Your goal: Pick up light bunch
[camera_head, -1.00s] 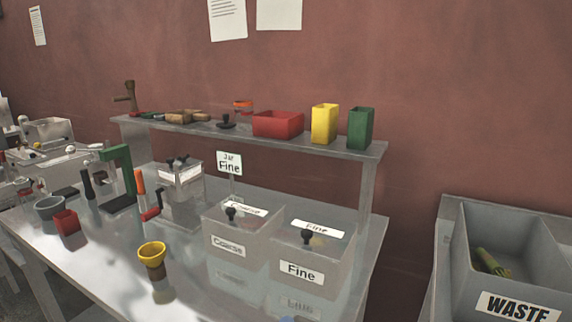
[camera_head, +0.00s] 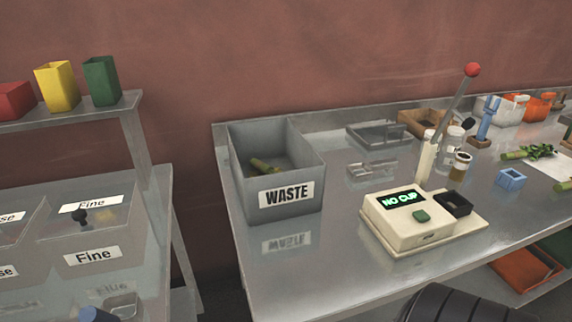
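A green bunch with pale stalks and darker leaves (camera_head: 538,153) lies on the right part of the metal table, partly over a white sheet (camera_head: 545,170). Another green stalk end (camera_head: 566,186) shows at the right picture edge, cut off by the frame. A short green stalk piece (camera_head: 264,166) lies inside the grey WASTE bin (camera_head: 306,172). I cannot tell by label which bunch is the light one. Neither of my grippers is clearly in view. A dark ribbed part at the bottom right looks like my own arm.
A cream scale reading NO CUP (camera_head: 400,238) stands at the table's front. Behind it are a red-knobbed lever (camera_head: 458,95), jars (camera_head: 460,165) and a wooden box (camera_head: 425,122). A small blue square holder (camera_head: 511,179) sits right of the scale. A gap separates this table from the left bench.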

